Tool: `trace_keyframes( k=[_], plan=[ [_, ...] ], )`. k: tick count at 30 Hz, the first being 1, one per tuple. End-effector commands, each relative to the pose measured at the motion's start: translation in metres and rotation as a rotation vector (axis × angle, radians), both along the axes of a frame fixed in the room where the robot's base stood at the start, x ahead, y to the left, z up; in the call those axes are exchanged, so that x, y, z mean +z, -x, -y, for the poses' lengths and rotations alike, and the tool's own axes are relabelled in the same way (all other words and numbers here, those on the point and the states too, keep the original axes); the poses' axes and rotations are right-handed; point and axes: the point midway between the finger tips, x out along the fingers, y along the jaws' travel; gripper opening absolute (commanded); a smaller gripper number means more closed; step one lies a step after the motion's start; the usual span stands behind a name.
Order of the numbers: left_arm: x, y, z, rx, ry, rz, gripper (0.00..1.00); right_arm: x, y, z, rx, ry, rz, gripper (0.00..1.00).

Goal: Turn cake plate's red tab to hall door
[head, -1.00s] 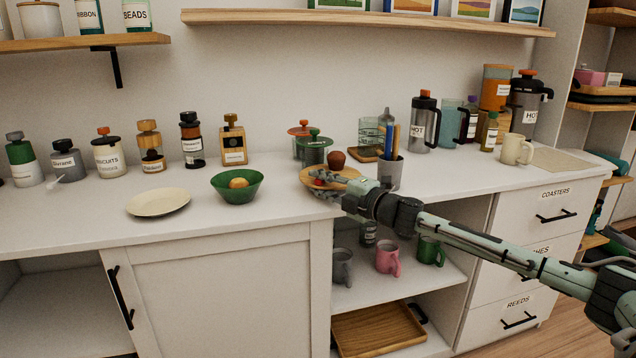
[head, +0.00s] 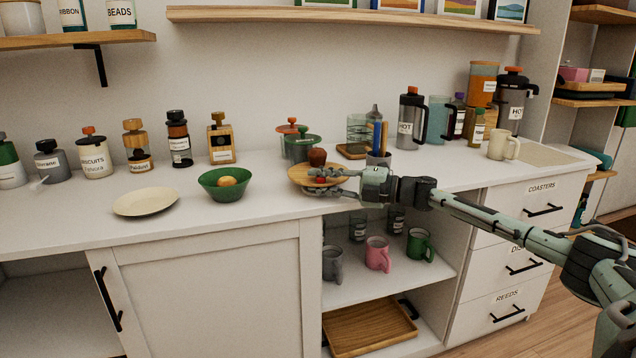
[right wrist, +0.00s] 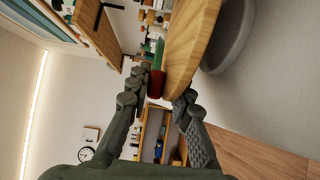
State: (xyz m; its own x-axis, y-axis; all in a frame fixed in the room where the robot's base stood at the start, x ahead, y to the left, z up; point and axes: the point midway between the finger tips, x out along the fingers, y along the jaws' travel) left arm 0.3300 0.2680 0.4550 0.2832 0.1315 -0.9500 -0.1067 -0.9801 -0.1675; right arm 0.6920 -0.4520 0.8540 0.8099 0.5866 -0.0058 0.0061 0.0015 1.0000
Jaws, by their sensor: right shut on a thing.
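The cake plate (head: 299,173) is a round wooden disc on the counter, with a brown cupcake (head: 317,157) on top. Its red tab (head: 321,180) is at the front-right part of the rim, partly hidden by my fingers. My right gripper (head: 326,182) is shut on the red tab, reaching in from the right. In the right wrist view, the red tab (right wrist: 156,84) sits between the fingers beside the wooden disc (right wrist: 190,45), with a grey base (right wrist: 232,40) beneath the disc. I cannot make out a hall door. My left gripper is not in view.
A green bowl (head: 230,190) and a cream plate (head: 146,201) stand to the left.

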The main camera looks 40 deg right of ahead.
Motion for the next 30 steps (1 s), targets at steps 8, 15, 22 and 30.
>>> trace_keyframes(
  k=[8, 15, 22, 30],
  plan=[
    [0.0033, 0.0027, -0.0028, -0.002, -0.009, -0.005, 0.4, 0.0114, -0.0006, 0.0052, 0.03, -0.008, 0.016, 0.0],
    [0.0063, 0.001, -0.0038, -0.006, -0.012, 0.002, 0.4, 0.0119, -0.0005, 0.0053, 0.035, -0.009, 0.017, 0.0],
    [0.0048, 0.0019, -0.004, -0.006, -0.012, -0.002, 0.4, 0.012, -0.0007, 0.0055, 0.034, -0.008, 0.018, 0.22],
    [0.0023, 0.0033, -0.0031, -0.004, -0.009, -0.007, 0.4, 0.0091, -0.0003, 0.0053, 0.035, -0.005, 0.014, 0.34]
  ],
)
